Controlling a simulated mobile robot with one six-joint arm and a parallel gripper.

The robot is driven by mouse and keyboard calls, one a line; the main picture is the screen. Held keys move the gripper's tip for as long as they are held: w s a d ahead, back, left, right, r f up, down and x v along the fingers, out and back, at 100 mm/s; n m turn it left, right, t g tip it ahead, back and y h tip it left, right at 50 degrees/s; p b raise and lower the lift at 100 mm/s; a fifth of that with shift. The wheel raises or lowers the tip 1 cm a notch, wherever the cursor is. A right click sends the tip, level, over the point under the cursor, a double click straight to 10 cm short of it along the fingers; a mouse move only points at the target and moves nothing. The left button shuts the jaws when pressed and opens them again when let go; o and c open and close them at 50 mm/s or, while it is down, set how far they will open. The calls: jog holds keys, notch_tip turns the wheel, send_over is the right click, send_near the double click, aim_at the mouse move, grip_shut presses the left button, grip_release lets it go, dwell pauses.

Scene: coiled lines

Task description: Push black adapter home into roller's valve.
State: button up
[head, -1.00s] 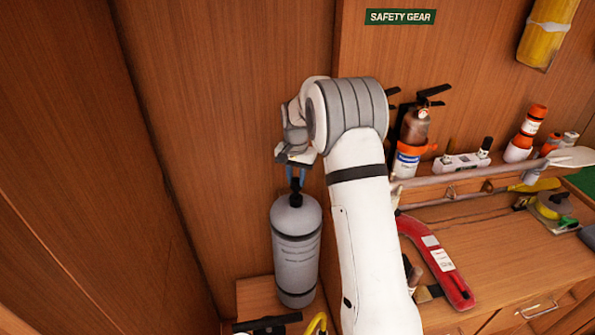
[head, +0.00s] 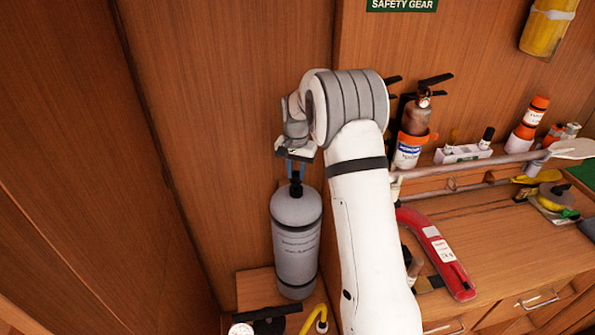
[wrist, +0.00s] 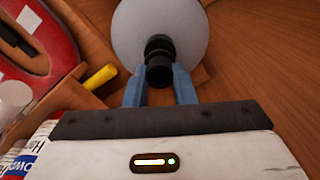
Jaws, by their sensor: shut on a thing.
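The grey roller (head: 296,240) stands upright as a cylinder with dark bands and small print, by the wooden wall. A dark valve fitting (wrist: 159,44) shows at the middle of its round top in the wrist view. My gripper (head: 296,178) is directly above the roller's top, its blue fingers pointing down. It is shut on the black adapter (wrist: 159,72), which lines up with the valve in the wrist view. The adapter (head: 296,188) appears to meet the roller's top; I cannot tell how deep it sits. My fingers partly hide it in the head view.
A wooden wall (head: 215,130) is close behind and left. A yellow hook-shaped piece (head: 315,318) is low in front of the roller.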

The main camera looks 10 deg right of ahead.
jog(key=shift+f, duration=0.25)
dwell(0.3)
jog(key=shift+f+b, duration=1.05)
jog(key=shift+f, duration=0.1)
jog(key=o, duration=0.8)
jog(key=shift+o, duration=0.5)
jog(key=o, duration=0.5)
jog(key=shift+c, duration=0.2)
